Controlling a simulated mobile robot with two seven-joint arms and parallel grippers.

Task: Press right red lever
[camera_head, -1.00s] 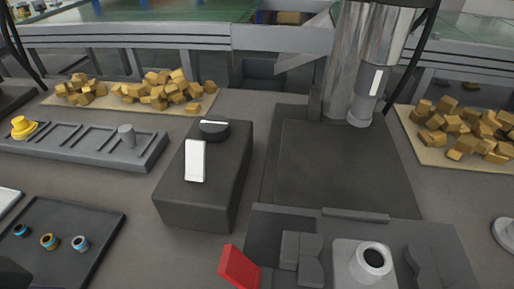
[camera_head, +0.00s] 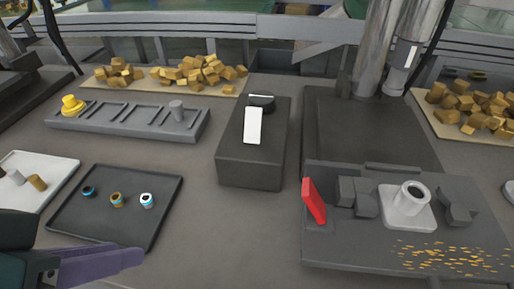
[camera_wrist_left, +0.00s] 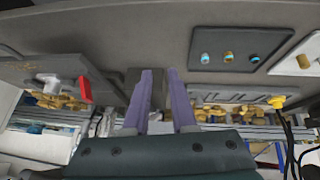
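One red lever (camera_head: 314,201) stands upright, slightly tilted, at the left edge of a dark grey fixture plate (camera_head: 345,250) in the head view. It also shows at the left of the left wrist view (camera_wrist_left: 85,90). No second red lever is in view. My left gripper (camera_head: 140,257) is at the lower left of the head view, below the dark tray and well left of the lever. In the left wrist view its two purple fingers (camera_wrist_left: 160,73) are apart with nothing between them. My right gripper is in no view.
A dark box (camera_head: 247,165) with a white panel stands left of and behind the lever. A dark tray (camera_head: 140,230) with small rings lies at the left. The table between tray and fixture is clear.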

